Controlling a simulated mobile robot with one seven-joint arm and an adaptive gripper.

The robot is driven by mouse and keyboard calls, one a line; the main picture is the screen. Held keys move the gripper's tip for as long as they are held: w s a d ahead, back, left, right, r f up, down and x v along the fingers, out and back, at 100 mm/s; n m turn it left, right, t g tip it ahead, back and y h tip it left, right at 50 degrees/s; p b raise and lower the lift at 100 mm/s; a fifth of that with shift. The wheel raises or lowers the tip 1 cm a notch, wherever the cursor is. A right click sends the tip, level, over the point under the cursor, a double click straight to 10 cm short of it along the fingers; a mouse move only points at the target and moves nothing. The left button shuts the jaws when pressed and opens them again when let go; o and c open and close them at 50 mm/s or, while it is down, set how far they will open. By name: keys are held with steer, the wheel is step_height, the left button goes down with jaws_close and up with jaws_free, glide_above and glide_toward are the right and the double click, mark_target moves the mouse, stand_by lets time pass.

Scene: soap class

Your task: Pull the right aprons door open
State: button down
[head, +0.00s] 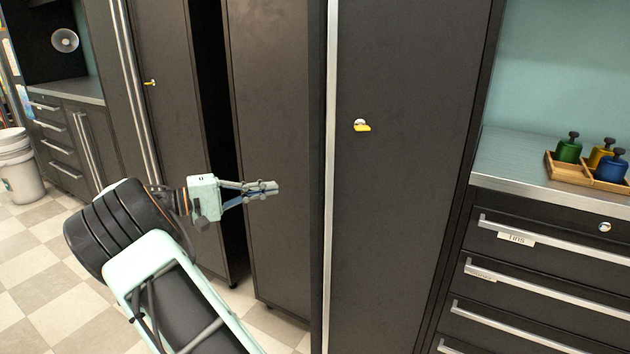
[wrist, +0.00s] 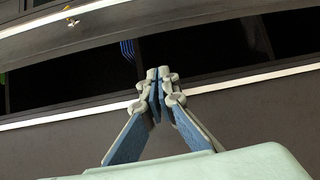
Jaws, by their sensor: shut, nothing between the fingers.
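No apron label shows, so I cannot tell for sure which door is the aprons door. In the head view a tall dark door panel (head: 275,110) stands in the middle, with a black gap along its left side. Left of the gap is another tall dark door (head: 168,50) with a yellow key. My gripper (head: 276,188) is shut and empty, in front of the middle panel in the picture. In the wrist view the fingertips (wrist: 158,73) overlap a silver edge strip (wrist: 225,84) beside a dark cabinet opening (wrist: 200,45). Contact with it cannot be told.
A tall door (head: 400,200) with a silver edge and yellow key stands to the right. Beyond it are drawers (head: 545,265) and a wooden tray (head: 563,180) with colored dispensers. A white bucket (head: 20,172) stands far left. Checkered floor (head: 50,285) is clear at lower left.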

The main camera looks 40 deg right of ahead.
steer(key=s+d+b, duration=0.4)
steer(key=d, duration=0.4)
steer(key=shift+s+m+h, duration=0.3)
steer(key=shift+s+m, duration=0.05)
steer(key=shift+m, duration=0.05)
steer(key=shift+f, duration=0.1)
stand_by(0.4)
